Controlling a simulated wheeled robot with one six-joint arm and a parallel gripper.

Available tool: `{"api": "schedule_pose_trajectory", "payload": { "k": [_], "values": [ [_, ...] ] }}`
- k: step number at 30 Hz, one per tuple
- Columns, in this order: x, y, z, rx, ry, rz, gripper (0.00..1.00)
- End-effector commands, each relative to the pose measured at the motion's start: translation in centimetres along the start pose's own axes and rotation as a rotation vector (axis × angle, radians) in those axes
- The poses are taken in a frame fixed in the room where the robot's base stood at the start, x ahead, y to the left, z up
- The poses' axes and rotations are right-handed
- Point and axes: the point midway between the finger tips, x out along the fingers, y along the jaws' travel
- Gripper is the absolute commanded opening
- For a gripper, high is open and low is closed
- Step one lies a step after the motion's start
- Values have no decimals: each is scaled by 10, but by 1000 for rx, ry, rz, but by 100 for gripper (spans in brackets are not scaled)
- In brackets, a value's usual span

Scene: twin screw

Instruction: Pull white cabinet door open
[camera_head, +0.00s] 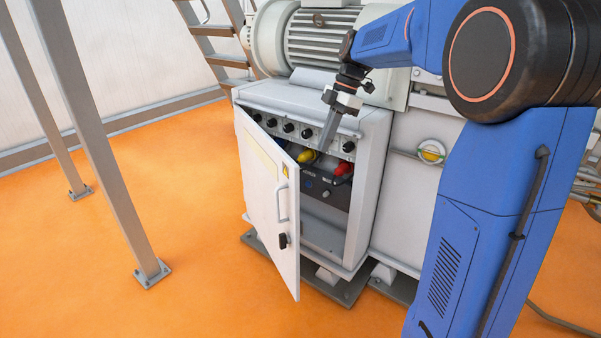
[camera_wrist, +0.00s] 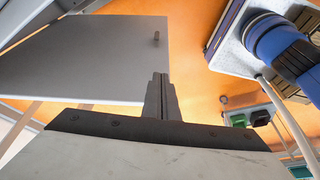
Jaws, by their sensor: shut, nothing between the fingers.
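The white cabinet door (camera_head: 266,198) stands partly open in the head view, swung out to the left, with a white handle (camera_head: 281,202) and a black latch (camera_head: 283,241) near its free edge. The white cabinet (camera_head: 372,190) shows its inside to the right of the door. My gripper (camera_head: 325,146) is at the upper part of the opening, behind the door and apart from its handle. In the wrist view my gripper (camera_wrist: 161,78) is shut and empty, and the door's inner face (camera_wrist: 110,55) lies beyond it to the left. Exact contact with the door cannot be told.
Inside the cabinet are a yellow connector (camera_head: 307,156) and a red connector (camera_head: 344,169), close below my gripper. A row of black knobs (camera_head: 288,127) runs above. Metal posts (camera_head: 110,160) stand at left. The orange floor (camera_head: 190,215) before the door is clear.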

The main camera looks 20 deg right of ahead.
Motion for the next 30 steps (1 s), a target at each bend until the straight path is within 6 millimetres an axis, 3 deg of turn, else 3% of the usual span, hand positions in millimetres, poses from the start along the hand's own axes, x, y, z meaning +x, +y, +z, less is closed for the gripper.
{"api": "schedule_pose_trajectory", "payload": {
  "k": [4, 11, 28, 30],
  "values": [
    [0, 18, 6, -82, 23, -15, 0],
    [10, 22, 6, -109, 31, -20, 0],
    [104, 19, 3, -106, 30, -22, 0],
    [106, 18, -10, -109, 30, -20, 0]
  ]
}}
